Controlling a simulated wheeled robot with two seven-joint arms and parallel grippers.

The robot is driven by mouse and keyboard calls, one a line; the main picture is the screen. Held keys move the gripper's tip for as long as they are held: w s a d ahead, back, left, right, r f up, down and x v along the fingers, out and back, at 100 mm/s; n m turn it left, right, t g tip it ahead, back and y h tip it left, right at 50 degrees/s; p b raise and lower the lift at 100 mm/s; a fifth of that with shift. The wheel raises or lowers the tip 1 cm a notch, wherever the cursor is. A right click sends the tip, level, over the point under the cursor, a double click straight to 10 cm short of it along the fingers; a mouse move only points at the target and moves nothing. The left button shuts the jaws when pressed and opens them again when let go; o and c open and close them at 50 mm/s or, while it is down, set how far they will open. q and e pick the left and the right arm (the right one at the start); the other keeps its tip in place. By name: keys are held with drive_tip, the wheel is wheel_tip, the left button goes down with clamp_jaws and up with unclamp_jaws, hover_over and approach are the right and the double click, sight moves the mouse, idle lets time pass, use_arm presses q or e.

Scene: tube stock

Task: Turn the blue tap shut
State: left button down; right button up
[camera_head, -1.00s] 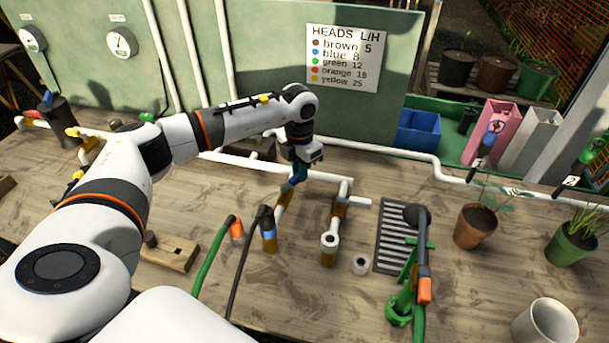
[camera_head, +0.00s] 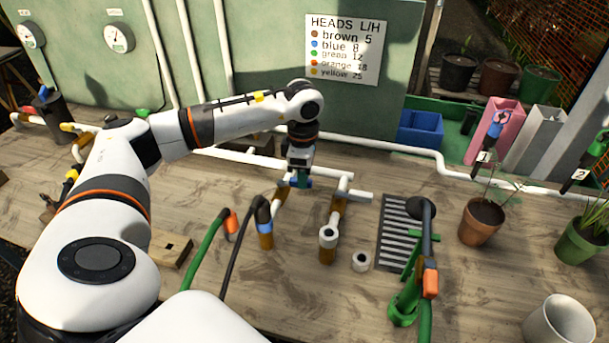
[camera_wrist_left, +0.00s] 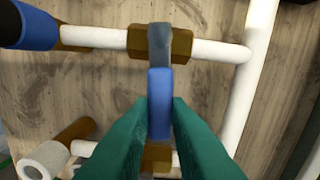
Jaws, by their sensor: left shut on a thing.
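The blue tap has a grey lever with a blue grip (camera_wrist_left: 160,103) on a brass valve body (camera_wrist_left: 181,43) in the left wrist view. The lever lies crosswise to its white pipe. My left gripper (camera_wrist_left: 160,108) has its green fingers shut on either side of the blue grip. In the head view my left gripper (camera_head: 301,178) points down at the pipework, and a bit of the blue grip (camera_head: 306,183) shows beside the fingers. My wrist hides most of the tap there. My right gripper is not in view.
A blue-banded hose end (camera_head: 264,228) joins the tap's pipe. An orange-ended hose (camera_head: 231,222) lies to its left. A capped standpipe (camera_head: 328,240) stands to the right, near a drain grate (camera_head: 391,245). Plant pots (camera_head: 481,222) stand farther right.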

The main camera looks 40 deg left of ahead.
use_arm(q)
drive_tip(key=shift+s+d+m, duration=0.15)
drive_tip(key=shift+s+m, duration=0.05)
drive_tip(key=shift+m, duration=0.4)
drive_tip(key=shift+r, duration=0.1)
drive_tip(key=c, duration=1.4)
unclamp_jaws()
drive_tip(key=shift+s, duration=0.1)
drive_tip(key=shift+o, duration=0.2)
drive_tip(key=shift+b, duration=0.3)
wheel_tip(320, 180, up, 12)
drive_tip(key=b, duration=0.1)
drive_tip(key=shift+b, duration=0.4)
